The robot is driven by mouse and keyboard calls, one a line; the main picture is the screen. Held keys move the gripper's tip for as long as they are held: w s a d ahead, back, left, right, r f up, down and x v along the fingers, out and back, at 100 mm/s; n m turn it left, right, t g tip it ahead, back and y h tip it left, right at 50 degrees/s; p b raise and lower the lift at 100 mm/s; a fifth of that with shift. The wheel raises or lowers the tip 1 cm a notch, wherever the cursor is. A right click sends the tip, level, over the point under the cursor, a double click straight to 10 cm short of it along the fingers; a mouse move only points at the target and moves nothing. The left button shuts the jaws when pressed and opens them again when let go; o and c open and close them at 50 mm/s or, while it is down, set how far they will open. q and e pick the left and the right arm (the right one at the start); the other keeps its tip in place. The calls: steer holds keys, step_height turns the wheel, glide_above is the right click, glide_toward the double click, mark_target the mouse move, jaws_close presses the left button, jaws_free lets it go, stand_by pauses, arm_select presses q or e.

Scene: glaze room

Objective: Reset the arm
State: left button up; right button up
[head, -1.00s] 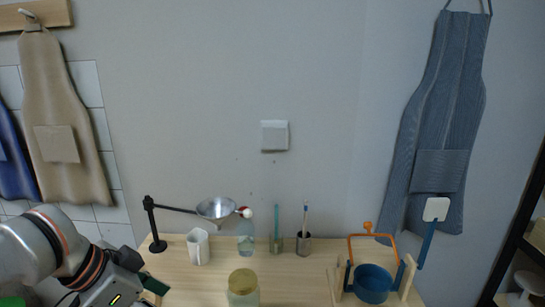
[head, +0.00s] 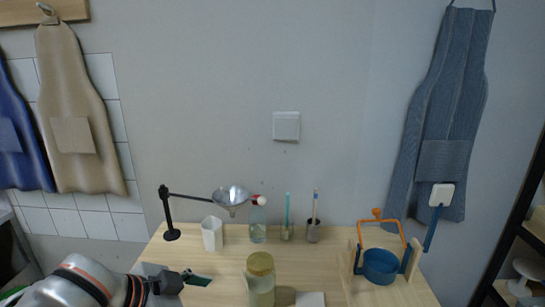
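My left arm comes in from the lower left corner, grey with orange-red bands. Its dark gripper (head: 192,278) is over the left front part of the wooden table, left of the jar. The fingers are small and seen from the side, with a dark green piece at the tip, so I cannot tell whether they are open or shut. My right arm and gripper are not in view.
The table (head: 222,268) carries a white pitcher (head: 212,234), a funnel (head: 231,197) on a black stand (head: 167,215), a bottle (head: 258,222), two brush cups, a lidded jar (head: 260,281), a white block (head: 309,299) and a blue pot (head: 380,266) in a wooden frame.

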arm_select(q)
steer(key=s+a+f+n+t+y, duration=0.1)
steer(key=a+f+n+t+y, duration=0.35)
steer(key=a+f, duration=0.55)
steer(key=s+a+f+g+y, duration=0.4)
steer(key=s+a+f+y, duration=0.4)
steer(key=s+a, duration=0.5)
steer(key=w+d+f+n+t+h, duration=0.2)
steer(key=d+f+h, duration=0.6)
steer(key=d+f, duration=0.5)
step_height(320, 180, down, 3)
steer(key=shift+d+f+n+t, duration=0.15)
steer(key=shift+d+n+t, duration=0.15)
steer(key=shift+n+t, duration=0.5)
